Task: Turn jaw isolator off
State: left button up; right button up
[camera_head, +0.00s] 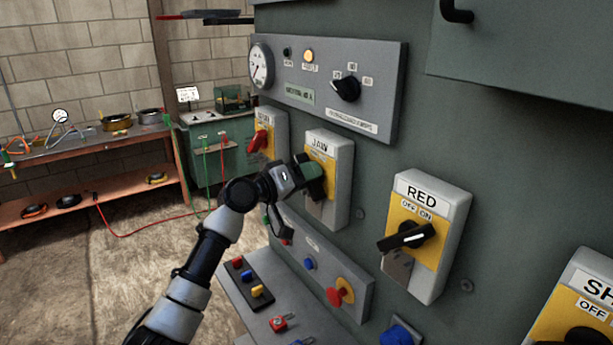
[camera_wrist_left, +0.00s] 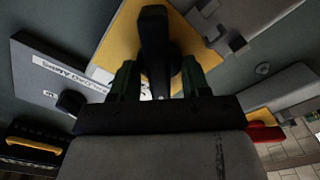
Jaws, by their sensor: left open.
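The JAW isolator (camera_head: 342,160) is a light grey box with a yellow plate, mounted on the grey-green cabinet in the middle of the head view. In the left wrist view, the isolator's black handle (camera_wrist_left: 154,45) stands between the fingers of the open left gripper (camera_wrist_left: 158,82), against the yellow plate (camera_wrist_left: 115,50). I cannot tell whether the fingers touch the handle. The handle's setting cannot be read. My right gripper is not in view.
The RED isolator (camera_head: 430,205) stands to the right, with its black handle sticking out. Another isolator with a red handle (camera_head: 260,141) is to the left. A gauge panel (camera_head: 385,90) is above. A red emergency button (camera_head: 338,293) and a sloping shelf with padlocks (camera_head: 270,327) are below.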

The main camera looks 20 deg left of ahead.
pick_arm(q)
jog(key=b+v, duration=0.3)
jog(key=v, duration=0.7)
jog(key=shift+s+a+b, duration=0.25)
jog(key=shift+s+b, duration=0.05)
jog(key=shift+b, duration=0.1)
